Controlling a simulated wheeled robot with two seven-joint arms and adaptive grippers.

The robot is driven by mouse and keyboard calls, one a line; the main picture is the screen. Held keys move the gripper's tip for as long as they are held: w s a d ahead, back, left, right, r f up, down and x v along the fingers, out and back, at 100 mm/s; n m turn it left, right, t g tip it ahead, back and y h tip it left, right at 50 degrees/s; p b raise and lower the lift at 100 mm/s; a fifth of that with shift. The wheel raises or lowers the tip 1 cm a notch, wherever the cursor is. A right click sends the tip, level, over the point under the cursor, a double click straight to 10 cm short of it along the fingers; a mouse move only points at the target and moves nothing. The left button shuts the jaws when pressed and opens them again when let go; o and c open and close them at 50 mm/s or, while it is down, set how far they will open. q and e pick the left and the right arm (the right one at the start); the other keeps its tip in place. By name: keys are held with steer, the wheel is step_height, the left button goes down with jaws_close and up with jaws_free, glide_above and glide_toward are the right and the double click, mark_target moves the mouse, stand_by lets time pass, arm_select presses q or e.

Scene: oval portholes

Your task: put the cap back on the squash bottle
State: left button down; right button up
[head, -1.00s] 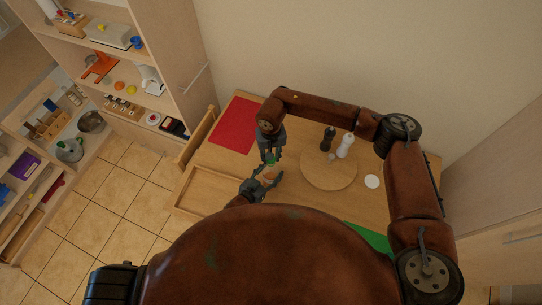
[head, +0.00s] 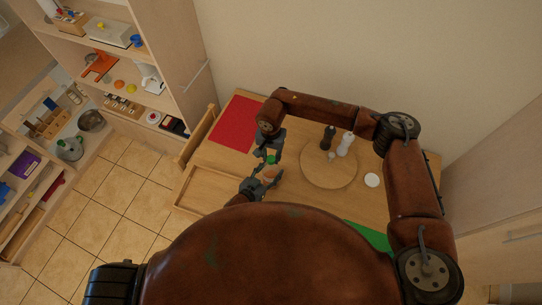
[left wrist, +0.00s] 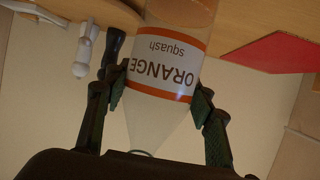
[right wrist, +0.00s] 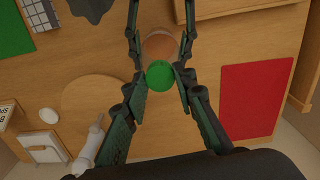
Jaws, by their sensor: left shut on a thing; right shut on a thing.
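The squash bottle (left wrist: 160,70) has a white label with orange bands reading "ORANGE squash". My left gripper (head: 262,183) is shut around it, one finger on each side of the label. The bottle also shows in the head view (head: 269,173), above the table. My right gripper (right wrist: 160,84) is shut on the green cap (right wrist: 159,74), which also shows in the head view (head: 271,159). In the right wrist view the cap lies in front of the bottle, in line with it. I cannot tell whether the cap touches the neck.
A round wooden board (head: 325,174) stands right of the grippers, with a dark mill (head: 328,137) and a white mill (head: 346,143) by it. A red mat (head: 233,127) lies at the back left.

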steer(key=m, duration=0.7)
steer(key=shift+m, duration=0.4)
steer(key=m, duration=0.5)
steer(key=shift+m, duration=0.4)
steer(key=m, duration=0.5)
steer(key=shift+w+m, duration=0.1)
steer(key=shift+m, duration=0.3)
steer(key=m, duration=0.5)
steer(key=shift+m, duration=0.4)
steer(key=m, duration=0.5)
steer(key=shift+m, duration=0.4)
steer(key=m, duration=0.5)
steer(key=shift+m, duration=0.3)
steer(key=m, duration=0.5)
steer(key=shift+m, duration=0.4)
steer(key=m, duration=0.5)
steer(key=shift+d+m, duration=0.1)
steer(key=shift+m, duration=0.3)
steer(key=o, duration=0.7)
steer(key=shift+f, duration=0.1)
steer(key=shift+c, duration=0.2)
